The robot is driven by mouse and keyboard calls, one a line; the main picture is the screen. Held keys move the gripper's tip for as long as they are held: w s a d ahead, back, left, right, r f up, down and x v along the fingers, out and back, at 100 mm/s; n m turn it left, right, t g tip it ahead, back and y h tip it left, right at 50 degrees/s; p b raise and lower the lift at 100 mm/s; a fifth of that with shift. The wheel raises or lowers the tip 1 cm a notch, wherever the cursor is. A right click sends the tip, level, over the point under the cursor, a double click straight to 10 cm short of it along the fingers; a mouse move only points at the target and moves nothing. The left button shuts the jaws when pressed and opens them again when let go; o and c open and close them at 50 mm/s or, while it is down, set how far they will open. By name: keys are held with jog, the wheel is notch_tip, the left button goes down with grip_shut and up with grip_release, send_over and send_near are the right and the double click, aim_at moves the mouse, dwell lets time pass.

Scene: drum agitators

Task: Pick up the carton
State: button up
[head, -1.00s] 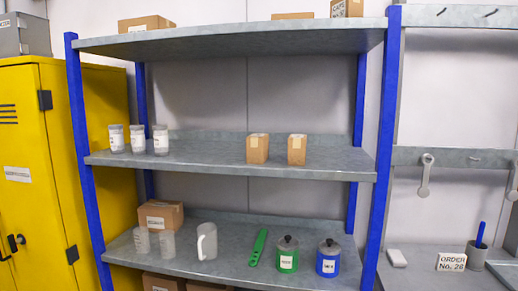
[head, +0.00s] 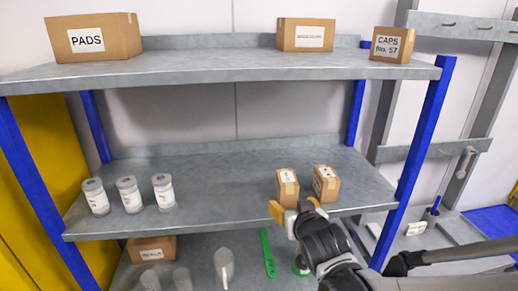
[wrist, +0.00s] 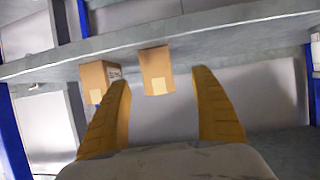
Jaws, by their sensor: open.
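Two small brown cartons with white labels stand side by side on the middle shelf: a left carton (head: 287,189) and a right carton (head: 326,184). My gripper (head: 297,207) is open, its yellow fingers at the shelf's front edge, just in front of the left carton and partly covering its lower part. The wrist view appears upside down. There, one carton (wrist: 157,72) shows ahead between the open fingers (wrist: 163,110), nearer the left finger. The other carton (wrist: 96,80) is beside the left finger, partly hidden by it. No carton is held.
The middle shelf (head: 225,200) also carries several lidded clear jars (head: 130,195) at left, with free room between them and the cartons. The upper shelf (head: 220,68) holds larger boxes. Blue posts (head: 420,135) stand at the sides.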

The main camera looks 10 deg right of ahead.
aim_at(289, 195)
jog(key=shift+w+a+r, duration=0.1)
jog(key=shift+w+r, duration=0.2)
jog(key=shift+r, duration=0.2)
jog(key=shift+w, duration=0.25)
jog(key=x, duration=0.4)
jog(key=shift+w+d+f, duration=0.25)
jog(key=shift+d, duration=0.1)
jog(key=shift+p+x, duration=0.65)
jog(key=shift+x, duration=2.15)
jog(key=shift+s+d+r, duration=0.1)
jog(key=shift+d+r, duration=0.1)
jog(key=shift+c, duration=0.5)
jog(key=c, duration=1.3)
